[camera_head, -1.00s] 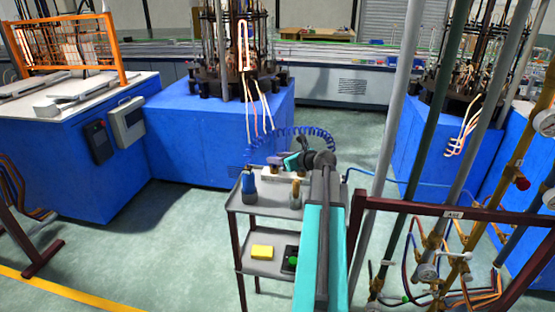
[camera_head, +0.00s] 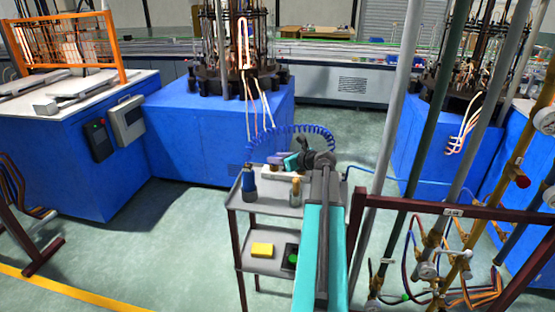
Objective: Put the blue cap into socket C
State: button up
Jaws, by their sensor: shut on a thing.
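My gripper (camera_head: 276,159) is small in the head view, at the end of my arm over the back of the grey cart. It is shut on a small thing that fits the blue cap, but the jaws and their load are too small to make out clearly. A pale block (camera_head: 282,174) lies on the cart top just below the gripper. It is partly hidden by the gripper and my arm. Its sockets and their letters cannot be read, so socket C cannot be told apart. Whether the held thing touches the block cannot be told.
A blue bottle-like object (camera_head: 249,187) and a small brown-topped one (camera_head: 295,188) stand on the cart top (camera_head: 270,204). A yellow block (camera_head: 262,250) lies on the lower shelf. A coiled blue hose (camera_head: 312,130) arches behind. Grey posts and a pipe rack (camera_head: 450,212) stand at right.

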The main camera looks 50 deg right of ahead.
jog(key=shift+f, duration=0.1)
jog(key=o, duration=1.1)
jog(key=shift+w+r+p, duration=0.1)
jog(key=shift+r+p, duration=3.9)
jog(key=shift+r, duration=0.5)
